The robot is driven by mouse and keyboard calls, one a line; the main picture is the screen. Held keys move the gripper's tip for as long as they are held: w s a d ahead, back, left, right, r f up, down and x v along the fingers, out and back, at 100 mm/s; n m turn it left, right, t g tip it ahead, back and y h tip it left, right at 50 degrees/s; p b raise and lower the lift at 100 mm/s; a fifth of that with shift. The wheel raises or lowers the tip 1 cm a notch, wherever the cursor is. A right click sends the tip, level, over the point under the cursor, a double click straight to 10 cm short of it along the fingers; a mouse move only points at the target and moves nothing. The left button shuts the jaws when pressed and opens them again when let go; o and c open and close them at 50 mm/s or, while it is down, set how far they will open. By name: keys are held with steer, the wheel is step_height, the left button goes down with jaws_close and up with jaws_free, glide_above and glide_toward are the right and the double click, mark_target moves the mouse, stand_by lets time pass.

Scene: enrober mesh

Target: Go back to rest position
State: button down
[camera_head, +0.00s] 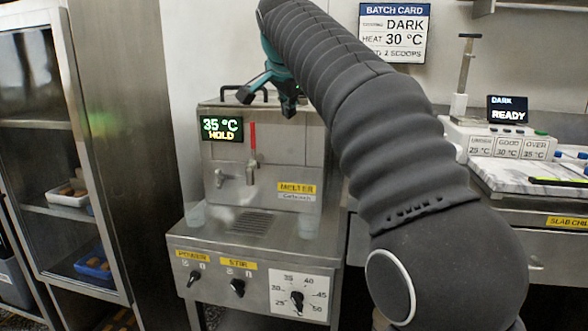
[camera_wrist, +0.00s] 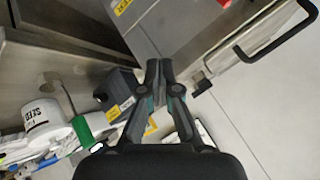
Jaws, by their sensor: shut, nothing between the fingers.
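My gripper (camera_head: 280,98), teal and black, hangs at the end of my grey sleeved arm, in front of the top of the melter (camera_head: 290,150) in the head view. In the wrist view its fingertips (camera_wrist: 158,72) are together with nothing between them. The melter is a steel machine with a green display reading 35 °C HOLD, a red-handled tap, and a front panel with POWER and STIR knobs and a temperature dial. My arm hides part of the wall and the bench behind it.
A steel cabinet (camera_head: 120,130) with shelved trays stands at the left. A tester (camera_head: 505,143) reading DARK READY and a marble slab (camera_head: 530,178) are at the right. A batch card (camera_head: 394,32) hangs behind my arm. The wrist view shows a white tub (camera_wrist: 45,122) and a black handle (camera_wrist: 270,45).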

steer(key=s+d+f+n+g, duration=0.1)
steer(key=s+d+f+n, duration=0.2)
steer(key=s+f+n, duration=0.45)
steer(key=s+d+f+n+g, duration=0.2)
steer(key=s+d+f, duration=0.25)
steer(key=f, duration=0.65)
steer(key=s+d+f, duration=0.4)
steer(key=s+f, duration=0.3)
steer(key=s, duration=0.5)
steer(key=s+d+f, duration=0.5)
steer(key=s+f, duration=0.2)
steer(key=s, duration=0.4)
steer(key=shift+s+d, duration=0.2)
steer(key=shift+s, duration=0.2)
steer(key=shift+a, duration=0.1)
